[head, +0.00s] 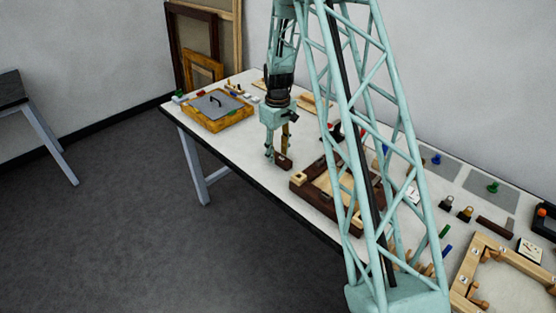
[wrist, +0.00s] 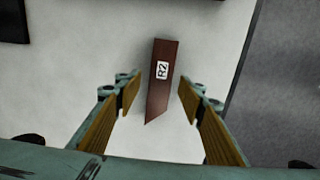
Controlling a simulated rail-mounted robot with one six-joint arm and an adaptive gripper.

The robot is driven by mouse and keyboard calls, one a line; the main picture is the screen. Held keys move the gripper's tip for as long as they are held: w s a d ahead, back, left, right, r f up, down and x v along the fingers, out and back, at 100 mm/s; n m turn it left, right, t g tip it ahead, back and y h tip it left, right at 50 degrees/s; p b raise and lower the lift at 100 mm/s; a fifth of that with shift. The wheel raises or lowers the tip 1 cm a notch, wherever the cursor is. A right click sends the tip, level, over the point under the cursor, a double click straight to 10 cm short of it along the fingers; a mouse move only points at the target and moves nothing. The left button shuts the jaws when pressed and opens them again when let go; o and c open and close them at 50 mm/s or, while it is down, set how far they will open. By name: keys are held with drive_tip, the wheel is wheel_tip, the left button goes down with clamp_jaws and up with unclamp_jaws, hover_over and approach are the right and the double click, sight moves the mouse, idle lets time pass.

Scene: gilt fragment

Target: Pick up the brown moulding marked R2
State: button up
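The brown moulding marked R2 (wrist: 161,95) lies flat on the pale tabletop in the wrist view, with a white R2 label and one slanted end. In the head view the moulding (head: 283,161) is a small dark piece close to the front edge of the table. My gripper (wrist: 157,88) is open, with a wood-coloured pad on each side of the moulding's slanted end and a gap on both sides. In the head view my gripper (head: 278,155) points down at the moulding. I cannot tell the height of the fingertips above the table.
A dark brown frame (head: 305,193) lies right of my gripper. The table edge (wrist: 243,54) is close on the right in the wrist view. My lattice arm hides part of the table.

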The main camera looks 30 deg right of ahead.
sight(278, 156)
drive_tip(key=shift+f, duration=0.9)
drive_tip(key=c, duration=0.9)
drive_tip(key=shift+c, duration=0.2)
drive_tip(key=shift+r, duration=0.1)
drive_tip(key=shift+r, duration=4.95)
